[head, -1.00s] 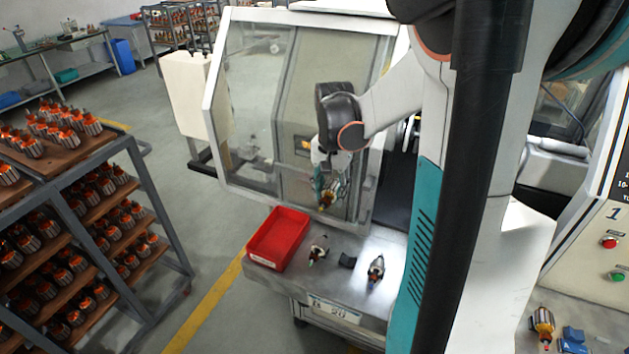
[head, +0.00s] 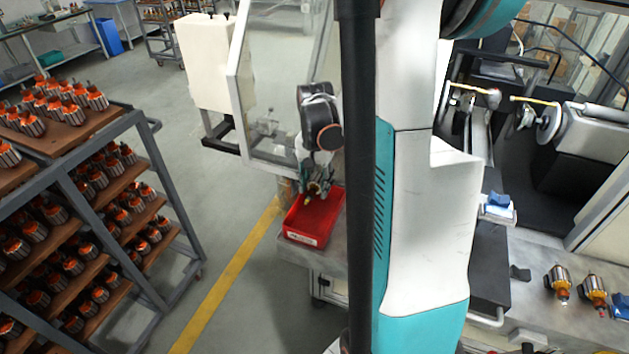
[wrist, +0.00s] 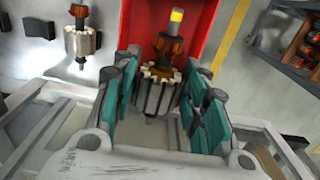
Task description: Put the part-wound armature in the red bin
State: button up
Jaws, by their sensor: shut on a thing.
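My gripper (head: 318,188) is over the red bin (head: 304,238) in the head view, its jaws shut on an armature. In the wrist view this armature (wrist: 157,92) sits between the teal finger pads of my gripper (wrist: 165,98). It has a pale slotted core, orange-brown winding and a yellow shaft end pointing towards the bin. The red bin (wrist: 207,35) lies behind it there, and the visible part of its floor looks bare. From these views I cannot tell whether the armature is above the rim or inside it.
Another armature (wrist: 82,42) lies on the grey table left of the bin in the wrist view. My column hides much of that table in the head view. A rack (head: 150,170) full of armatures stands left.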

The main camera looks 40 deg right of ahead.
jog(key=shift+f+b, duration=2.25)
jog(key=shift+f, duration=0.8)
jog(key=o, duration=1.4)
jog(key=shift+r, duration=0.1)
notch_tip(320, 180, up, 12)
jog(key=shift+f, duration=0.1)
